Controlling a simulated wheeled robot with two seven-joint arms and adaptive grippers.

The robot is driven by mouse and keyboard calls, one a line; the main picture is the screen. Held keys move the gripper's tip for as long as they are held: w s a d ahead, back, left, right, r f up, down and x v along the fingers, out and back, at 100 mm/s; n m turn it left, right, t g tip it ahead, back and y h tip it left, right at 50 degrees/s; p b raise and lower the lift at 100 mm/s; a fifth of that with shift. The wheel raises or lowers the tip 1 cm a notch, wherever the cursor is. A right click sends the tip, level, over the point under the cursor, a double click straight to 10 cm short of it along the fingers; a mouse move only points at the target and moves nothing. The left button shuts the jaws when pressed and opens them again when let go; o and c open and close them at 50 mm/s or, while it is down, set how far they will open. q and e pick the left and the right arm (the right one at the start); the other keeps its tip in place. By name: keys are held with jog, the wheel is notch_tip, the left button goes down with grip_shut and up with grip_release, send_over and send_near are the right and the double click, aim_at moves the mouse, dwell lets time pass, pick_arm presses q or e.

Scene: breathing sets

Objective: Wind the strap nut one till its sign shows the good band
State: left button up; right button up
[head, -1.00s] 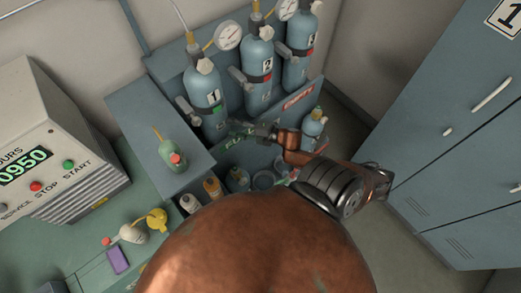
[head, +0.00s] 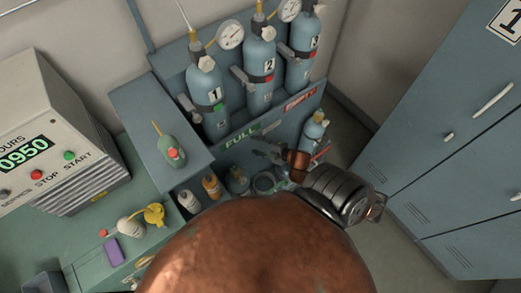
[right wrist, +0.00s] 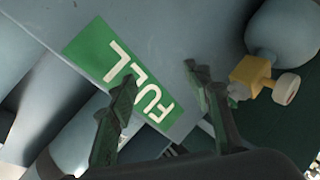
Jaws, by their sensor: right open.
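Cylinder 1 (head: 207,82) is blue and stands upright at the left of the rack, with a dark strap around it. A grey strap nut (head: 187,103) sticks out at the strap's left side. A small green sign (head: 217,108) shows on the strap below the number 1. My right gripper (head: 262,148) is open and empty, below and right of cylinder 1, in front of the rack's lower panel. In the right wrist view its two fingers (right wrist: 160,78) stand apart before the green FULL label (right wrist: 120,72). My left gripper is out of view.
A small cylinder (head: 314,128) stands right of my gripper. A control box (head: 50,130) and green bottle (head: 172,150) are left. Lockers (head: 440,130) stand right, beyond open floor.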

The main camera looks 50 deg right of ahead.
jog(key=shift+s+d+f+m+g, duration=0.2)
jog(key=shift+s+f, duration=0.2)
jog(key=shift+f, duration=0.2)
jog(key=shift+s+d+f+m+g, duration=0.1)
jog(key=shift+s+f+m, duration=0.1)
jog(key=shift+s+f, duration=0.3)
jog(key=shift+w+f, duration=0.1)
jog(key=shift+w, duration=0.05)
jog(key=s+a+f+m+g+h, duration=0.1)
jog(key=s+f+m+g, duration=0.15)
jog(key=s+f, duration=0.6)
jog(key=s+a+f+m+g+h, duration=0.1)
jog(key=s+f+m+g, duration=0.3)
jog(key=f, duration=0.7)
jog(key=s+a+f+m+g, duration=0.1)
jog(key=s+a+f, duration=0.3)
jog(key=s, duration=0.4)
jog(key=s+a+f+m+g, duration=0.2)
jog(key=s+a+f, duration=0.3)
jog(key=s, duration=0.3)
jog(key=s+a+f+m+g+b, duration=0.1)
jog(key=s+a+f, duration=0.3)
jog(key=s, duration=0.5)
notch_tip(320, 180, down, 2)
jog(key=shift+a+f+m+g+y, duration=0.1)
jog(key=shift+a+m+g+y, duration=0.15)
jog(key=shift+m+g, duration=0.25)
